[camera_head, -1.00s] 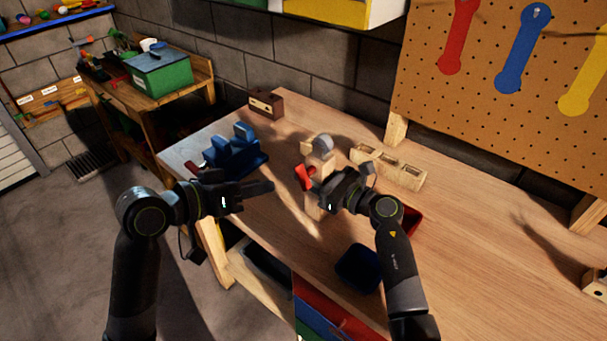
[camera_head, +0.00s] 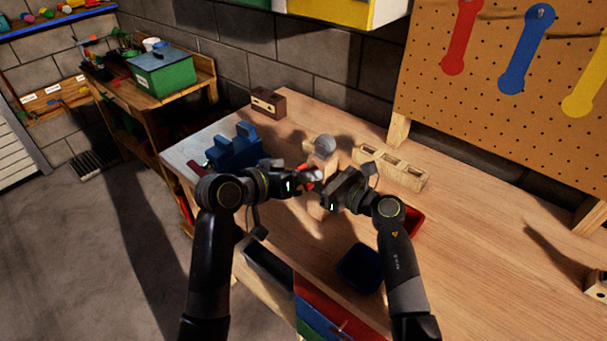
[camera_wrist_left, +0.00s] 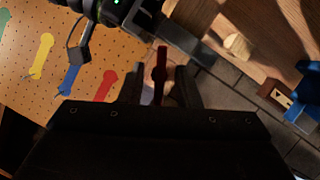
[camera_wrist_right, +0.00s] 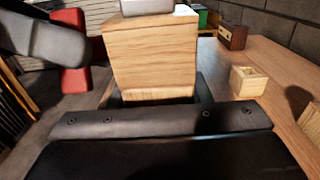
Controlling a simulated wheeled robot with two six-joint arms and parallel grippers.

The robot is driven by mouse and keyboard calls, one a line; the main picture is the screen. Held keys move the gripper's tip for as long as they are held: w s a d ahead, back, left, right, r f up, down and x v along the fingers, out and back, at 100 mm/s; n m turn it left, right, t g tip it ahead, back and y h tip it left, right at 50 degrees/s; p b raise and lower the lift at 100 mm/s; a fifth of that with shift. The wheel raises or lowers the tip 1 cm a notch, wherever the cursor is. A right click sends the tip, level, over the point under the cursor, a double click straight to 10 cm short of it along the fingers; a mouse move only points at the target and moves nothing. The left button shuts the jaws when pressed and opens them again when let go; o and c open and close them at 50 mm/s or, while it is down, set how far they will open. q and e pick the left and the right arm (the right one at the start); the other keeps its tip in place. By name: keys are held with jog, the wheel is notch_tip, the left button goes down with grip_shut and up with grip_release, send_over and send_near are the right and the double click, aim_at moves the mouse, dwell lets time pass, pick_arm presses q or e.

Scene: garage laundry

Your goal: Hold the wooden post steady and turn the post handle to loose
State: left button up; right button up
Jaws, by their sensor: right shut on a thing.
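The wooden post (camera_head: 324,163) stands on the workbench with a grey knob on top. It fills the middle of the right wrist view (camera_wrist_right: 150,55). My right gripper (camera_head: 328,192) is shut on the post from the right. The red post handle (camera_wrist_left: 160,75) is on the post's left side; it also shows in the right wrist view (camera_wrist_right: 70,80). My left gripper (camera_wrist_left: 161,85) is open, with one finger on each side of the handle and gaps still visible. In the head view the left gripper (camera_head: 310,182) partly hides the handle.
A blue clamp-like block (camera_head: 235,150) stands left of the post on the workbench (camera_head: 470,240). A wooden block with holes (camera_head: 392,168) lies behind right. A blue bin (camera_head: 360,268) and red bin (camera_head: 413,222) are close to my right arm. The right of the bench is mostly clear.

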pick_arm(q)
grip_shut()
jog(key=shift+f, duration=0.1)
dwell(0.4)
jog(key=shift+w+n+h, duration=0.1)
jog(key=shift+n+h, duration=0.6)
jog(key=shift+n, duration=0.5)
jog(key=n+h, duration=0.1)
jog(key=n, duration=0.1)
jog(key=shift+a+f+n+g, duration=0.1)
jog(key=shift+f+n+g, duration=0.05)
jog(key=shift+n+g, duration=0.25)
jog(key=n+h, duration=0.1)
jog(key=n, duration=0.1)
jog(key=n+h, duration=0.1)
jog(key=n, duration=0.1)
jog(key=shift+f+n+t+h, duration=0.1)
jog(key=shift+n+t+h, duration=0.2)
jog(key=shift+t, duration=0.1)
